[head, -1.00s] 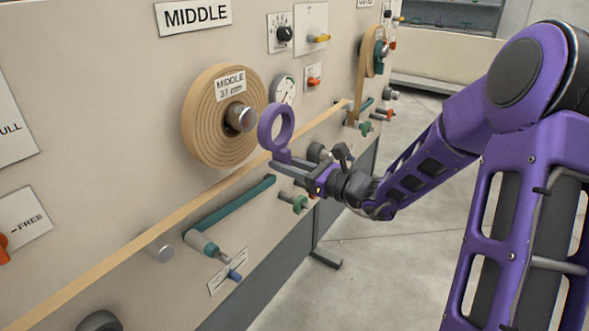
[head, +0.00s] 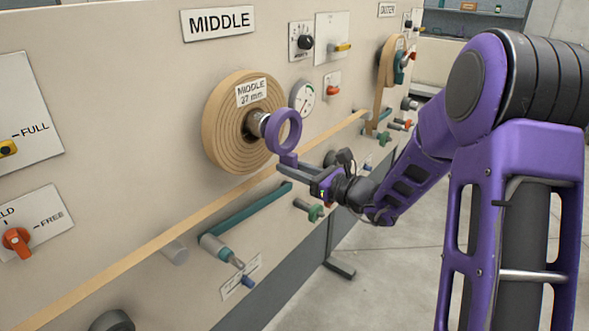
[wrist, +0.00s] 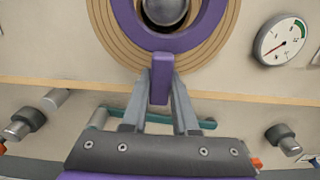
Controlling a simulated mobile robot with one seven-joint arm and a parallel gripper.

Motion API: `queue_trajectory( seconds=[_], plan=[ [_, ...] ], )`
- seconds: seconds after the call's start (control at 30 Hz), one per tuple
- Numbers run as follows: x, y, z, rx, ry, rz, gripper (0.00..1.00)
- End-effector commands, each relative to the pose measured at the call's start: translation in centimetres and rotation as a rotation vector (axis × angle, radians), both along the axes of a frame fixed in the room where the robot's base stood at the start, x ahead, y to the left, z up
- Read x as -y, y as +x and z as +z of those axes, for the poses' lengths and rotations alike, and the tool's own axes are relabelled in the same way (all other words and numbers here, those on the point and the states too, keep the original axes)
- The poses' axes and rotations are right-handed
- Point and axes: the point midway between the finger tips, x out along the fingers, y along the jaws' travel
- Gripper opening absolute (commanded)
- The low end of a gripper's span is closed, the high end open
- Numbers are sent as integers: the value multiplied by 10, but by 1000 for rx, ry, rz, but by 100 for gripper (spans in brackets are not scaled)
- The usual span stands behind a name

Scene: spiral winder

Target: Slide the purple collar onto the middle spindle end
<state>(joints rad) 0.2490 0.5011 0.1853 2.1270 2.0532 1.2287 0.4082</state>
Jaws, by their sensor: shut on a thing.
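The purple collar (head: 284,131) is a ring with a short tab below it. My gripper (head: 289,165) is shut on that tab and holds the ring upright in front of the panel. The middle spindle end (head: 259,123) is a metal stub at the centre of the tan coil (head: 222,142) labelled MIDDLE 37 mm. In the head view the ring overlaps the stub's right side. In the wrist view the collar (wrist: 161,86) is at top centre, and the round spindle end (wrist: 164,9) shows inside its opening.
A tan strip (head: 150,237) runs diagonally along the panel below the coil. A teal lever (head: 245,216) and green knob (head: 315,212) sit under the gripper. A dial gauge (head: 303,96) is right of the coil. The floor to the right is clear.

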Motion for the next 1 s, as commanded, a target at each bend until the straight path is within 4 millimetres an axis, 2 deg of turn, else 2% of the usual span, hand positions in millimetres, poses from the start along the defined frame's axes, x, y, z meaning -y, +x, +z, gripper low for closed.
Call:
queue_trajectory(
  seconds=[1.0],
  plan=[
    [-61,46,1,1,2,2,0]
  ],
)
